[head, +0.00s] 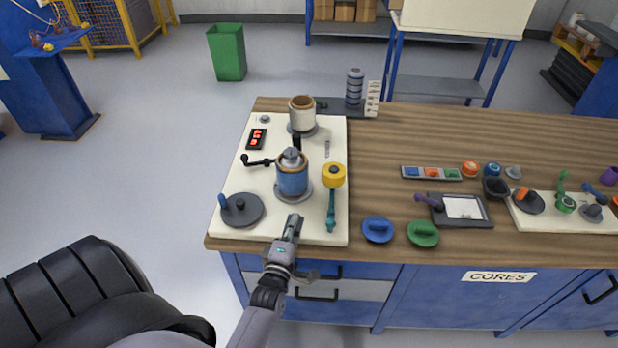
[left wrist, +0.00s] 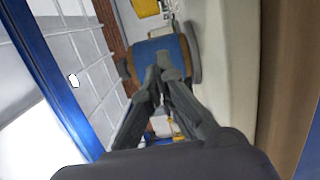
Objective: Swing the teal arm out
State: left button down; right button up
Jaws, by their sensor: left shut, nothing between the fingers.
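The teal arm (head: 331,212) lies over the right side of a cream base plate (head: 262,182), running from below a yellow round cap (head: 333,175) toward the front edge. A blue roller with a brown top (head: 292,178) stands upright on a grey disc to the left of it. My left gripper (head: 294,222) is shut and empty, in front of the roller and left of the teal arm's lower end, apart from the arm. In the left wrist view its fingers (left wrist: 160,76) meet in front of the blue roller (left wrist: 163,48). My right gripper is out of view.
A dark disc with a blue peg (head: 241,209), a black crank (head: 258,161) and a cream roller (head: 302,114) share the plate. Blue (head: 377,229) and green (head: 422,234) discs lie right of it. The wooden bench top (head: 450,135) is clear behind.

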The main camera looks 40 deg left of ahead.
aim_at(330, 197)
pick_arm(q)
jog(key=shift+w+a+b, duration=0.1)
jog(key=shift+w+b, duration=0.25)
jog(key=shift+w, duration=0.15)
jog(key=b+x, duration=0.2)
jog(key=x, duration=0.2)
jog(key=b+x, duration=0.2)
jog(key=x, duration=0.2)
jog(key=shift+w+f, duration=0.2)
jog(key=shift+w, duration=0.05)
jog(key=w, duration=0.1)
jog(key=w+d+b, duration=0.1)
jog(key=w, duration=0.1)
jog(key=shift+w+r+b, duration=0.1)
jog(key=shift+r+b, duration=0.05)
jog(key=shift+b, duration=0.15)
jog(key=shift+w+d, duration=0.15)
jog(key=shift+w, duration=0.2)
jog(key=shift+r, duration=0.1)
jog(key=shift+s+r, duration=0.1)
